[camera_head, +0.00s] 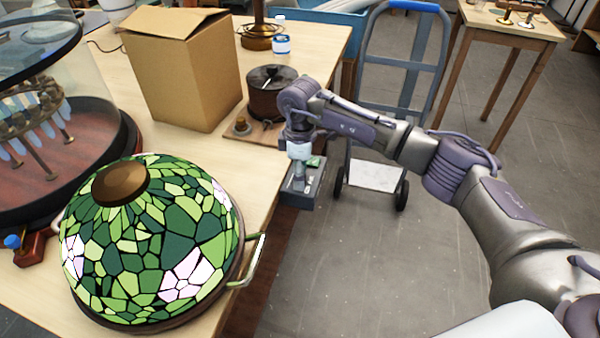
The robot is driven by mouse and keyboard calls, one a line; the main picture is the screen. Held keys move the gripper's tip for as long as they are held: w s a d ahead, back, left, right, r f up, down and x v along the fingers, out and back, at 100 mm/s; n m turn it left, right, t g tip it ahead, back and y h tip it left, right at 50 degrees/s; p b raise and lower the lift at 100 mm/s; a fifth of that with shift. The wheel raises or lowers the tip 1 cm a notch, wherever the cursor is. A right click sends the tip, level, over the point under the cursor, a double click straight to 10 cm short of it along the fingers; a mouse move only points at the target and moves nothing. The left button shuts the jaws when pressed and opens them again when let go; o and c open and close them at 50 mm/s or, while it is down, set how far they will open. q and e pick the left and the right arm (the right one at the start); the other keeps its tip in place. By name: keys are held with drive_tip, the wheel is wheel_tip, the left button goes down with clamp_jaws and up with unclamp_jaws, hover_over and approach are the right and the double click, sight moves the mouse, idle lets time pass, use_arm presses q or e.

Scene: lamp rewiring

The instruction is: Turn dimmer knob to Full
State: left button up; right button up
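A dark round drum-shaped unit (270,104) with a small knob on its flat top stands on a wooden board (236,138) near the table's right edge. It looks like the dimmer, but its markings are too small to read. My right gripper (298,185) points down just right of and nearer than this unit, apart from the knob, around the table edge. Its fingers are small and blend with a grey box-like thing (314,186) there, so I cannot tell whether they are open. My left gripper is not in view.
A green stained-glass lampshade (130,245) lies on the near table. A cardboard box (180,75) stands left of the drum unit, with a brass lamp base (262,40) behind. A glass-covered display (75,150) is at left. A hand truck (398,85) stands on the floor.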

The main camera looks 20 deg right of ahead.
drive_tip(key=shift+r, duration=0.15)
wheel_tip(320, 180, up, 12)
drive_tip(key=shift+f, duration=0.2)
idle(0.4)
idle(0.3)
